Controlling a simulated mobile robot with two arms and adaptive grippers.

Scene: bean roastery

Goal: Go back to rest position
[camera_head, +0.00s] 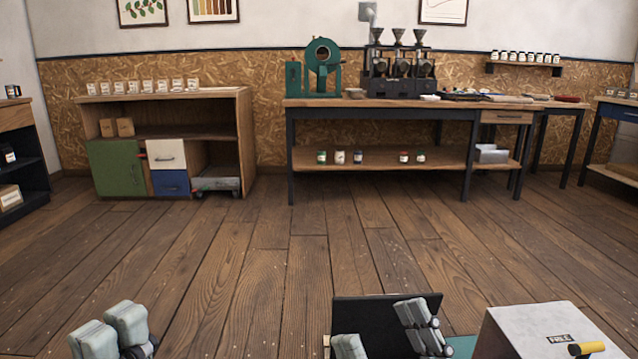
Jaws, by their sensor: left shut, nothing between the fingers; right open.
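My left gripper (112,332) is at the bottom left of the head view, low over the wooden floor. Its two grey-green finger pads are together with nothing between them. My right gripper (382,335) is at the bottom, right of centre. Its finger pads are spread apart, and I see nothing held between them. A dark upright panel (372,308) stands behind the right gripper. Both arms are mostly below the picture edge.
A grey box (520,328) with a yellow-ended handle (588,348) is at the bottom right. Across the room stand a wooden cabinet (215,95) and a long workbench (310,102) with a green roaster (322,68) and grinders (398,66). The floor (290,235) between is clear.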

